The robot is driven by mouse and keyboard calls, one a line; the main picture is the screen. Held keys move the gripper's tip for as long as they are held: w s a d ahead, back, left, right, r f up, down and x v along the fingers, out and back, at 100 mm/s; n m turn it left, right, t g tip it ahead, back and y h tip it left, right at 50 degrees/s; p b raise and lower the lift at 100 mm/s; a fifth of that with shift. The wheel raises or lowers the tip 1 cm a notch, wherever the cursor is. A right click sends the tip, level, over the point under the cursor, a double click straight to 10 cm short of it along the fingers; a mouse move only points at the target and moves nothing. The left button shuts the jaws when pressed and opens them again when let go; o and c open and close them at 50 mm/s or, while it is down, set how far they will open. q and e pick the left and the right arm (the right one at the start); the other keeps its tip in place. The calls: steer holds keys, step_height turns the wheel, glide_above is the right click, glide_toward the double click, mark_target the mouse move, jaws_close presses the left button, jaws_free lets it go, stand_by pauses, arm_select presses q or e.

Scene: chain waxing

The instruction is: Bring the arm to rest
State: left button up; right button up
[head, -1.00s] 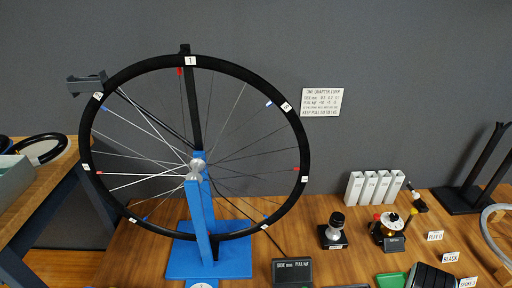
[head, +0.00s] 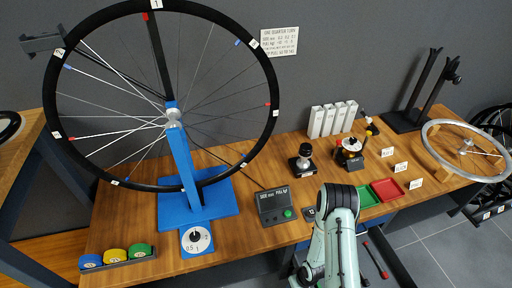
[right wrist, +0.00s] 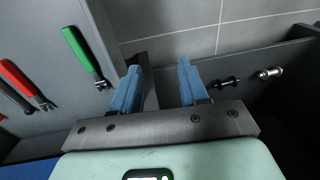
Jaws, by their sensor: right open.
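My right arm shows at the bottom of the head view, over the bench's front edge; its hand is hidden there. In the right wrist view my right gripper (right wrist: 160,82) has its two blue fingers apart, with nothing between them. A green-handled tool (right wrist: 80,50) lies to the left of the fingers on a grey surface. My left gripper is not in view.
A large wheel (head: 271,150) stands on a blue stand (head: 185,165) on the wooden bench (head: 130,213). A dial (head: 196,239), a display box (head: 275,206) and red (head: 387,190) and green trays (head: 366,197) are near the front edge. Tiled floor (head: 430,240) lies at the right.

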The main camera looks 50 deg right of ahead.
steer(key=w+a+r+n+y, duration=0.1)
steer(key=w+a+r, duration=0.15)
steer(key=a, duration=0.75)
steer(key=w+a+r, duration=0.2)
steer(key=w+a, duration=0.2)
steer(key=a, duration=0.7)
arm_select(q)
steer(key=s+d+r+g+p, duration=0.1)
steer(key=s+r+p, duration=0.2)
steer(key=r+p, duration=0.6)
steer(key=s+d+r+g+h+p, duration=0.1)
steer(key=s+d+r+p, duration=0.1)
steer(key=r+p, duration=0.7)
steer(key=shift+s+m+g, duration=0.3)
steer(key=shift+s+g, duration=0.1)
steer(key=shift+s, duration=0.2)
arm_select(e)
steer(key=s+a+r+g, duration=0.1)
steer(key=s+r, duration=0.2)
steer(key=r, duration=0.6)
steer(key=s+a+r+n+g+y, duration=0.1)
steer(key=s+a+r, duration=0.1)
steer(key=r, duration=0.6)
steer(key=shift+s+r, duration=0.4)
steer(key=shift+s, duration=0.1)
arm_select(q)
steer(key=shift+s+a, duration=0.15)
arm_select(e)
steer(key=shift+s+a, duration=0.1)
steer(key=shift+s, duration=0.05)
